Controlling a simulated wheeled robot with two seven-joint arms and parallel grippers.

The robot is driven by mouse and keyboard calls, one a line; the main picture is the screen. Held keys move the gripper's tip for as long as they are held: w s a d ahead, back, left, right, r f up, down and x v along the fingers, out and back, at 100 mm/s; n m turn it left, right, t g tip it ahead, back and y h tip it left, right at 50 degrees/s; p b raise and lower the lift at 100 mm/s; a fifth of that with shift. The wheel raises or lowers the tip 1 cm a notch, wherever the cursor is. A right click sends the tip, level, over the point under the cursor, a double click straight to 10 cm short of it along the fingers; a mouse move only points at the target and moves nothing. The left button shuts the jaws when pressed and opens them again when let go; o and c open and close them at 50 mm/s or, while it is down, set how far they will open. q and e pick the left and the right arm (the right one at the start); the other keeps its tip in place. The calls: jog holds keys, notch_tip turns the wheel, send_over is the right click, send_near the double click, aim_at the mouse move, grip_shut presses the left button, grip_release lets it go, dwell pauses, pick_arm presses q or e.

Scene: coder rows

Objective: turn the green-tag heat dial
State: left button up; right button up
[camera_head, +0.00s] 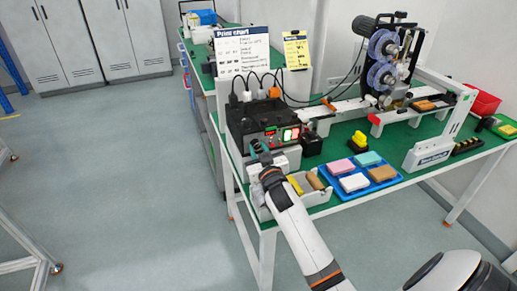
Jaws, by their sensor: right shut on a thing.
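My right arm reaches up from the bottom of the head view to the front of this box. My right gripper (262,153) is at the lower left of the box's front face, shut on what appears to be the heat dial there. A small teal-green patch (257,144) shows at the gripper. The fingers and arm hide most of the dial, so its pointer setting cannot be read. My left gripper is not in view.
A light bin (322,194) with yellow and brown blocks sits close to the right of my arm. A blue tray (373,189) of coloured pads lies beyond it. A reel machine (384,62) stands at the back. Open floor lies to the left.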

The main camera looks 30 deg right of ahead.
jog(key=shift+n, duration=1.2)
jog(key=o, duration=0.7)
jog(key=shift+s, duration=0.1)
jog(key=v, duration=1.2)
jog(key=shift+f+b, duration=0.15)
jog(key=shift+b, duration=0.2)
